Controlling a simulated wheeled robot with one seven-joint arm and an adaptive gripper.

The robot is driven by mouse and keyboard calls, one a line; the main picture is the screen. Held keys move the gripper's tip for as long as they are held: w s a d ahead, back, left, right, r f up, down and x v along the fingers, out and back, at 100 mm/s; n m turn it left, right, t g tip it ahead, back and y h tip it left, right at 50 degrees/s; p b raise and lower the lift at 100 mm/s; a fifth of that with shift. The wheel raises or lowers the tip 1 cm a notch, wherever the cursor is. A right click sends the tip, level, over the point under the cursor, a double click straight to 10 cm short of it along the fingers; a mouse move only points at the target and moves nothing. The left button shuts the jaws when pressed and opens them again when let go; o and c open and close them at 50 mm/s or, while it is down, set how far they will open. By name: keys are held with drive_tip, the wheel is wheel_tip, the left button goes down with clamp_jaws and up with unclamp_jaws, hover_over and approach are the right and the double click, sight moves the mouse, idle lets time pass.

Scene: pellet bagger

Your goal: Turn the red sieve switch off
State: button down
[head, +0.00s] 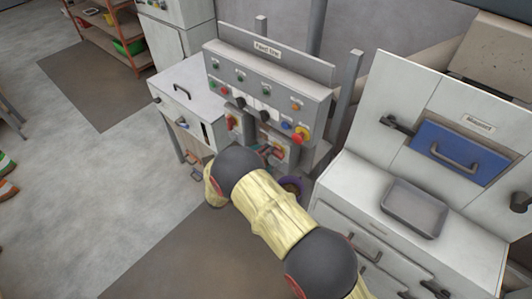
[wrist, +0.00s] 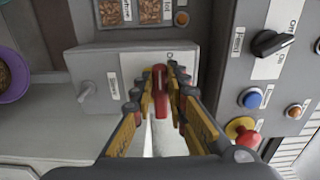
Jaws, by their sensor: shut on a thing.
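The red sieve switch (wrist: 160,76) shows in the wrist view as a narrow red handle on a light grey box. My gripper (wrist: 161,92) has its yellow and dark fingers on both sides of the red handle and is closed on it. The fingers and the gripper body hide the switch's base and most of its markings; only part of a label shows above it. In the head view my arm's dark joints and yellow cover hide most of the gripper and the switch, in front of the grey control panel (head: 262,82).
Right of the gripper in the wrist view, a panel carries a black rotary switch (wrist: 270,43), a blue button (wrist: 253,99) and a red-and-yellow knob (wrist: 242,130). A purple bowl (wrist: 8,90) holds brown pellets.

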drive_tip(key=c, duration=1.8)
unclamp_jaws()
drive_tip(key=shift+o, duration=0.2)
drive_tip(key=shift+a, duration=0.1)
drive_tip(key=v, duration=1.2)
drive_tip(key=shift+f, duration=0.1)
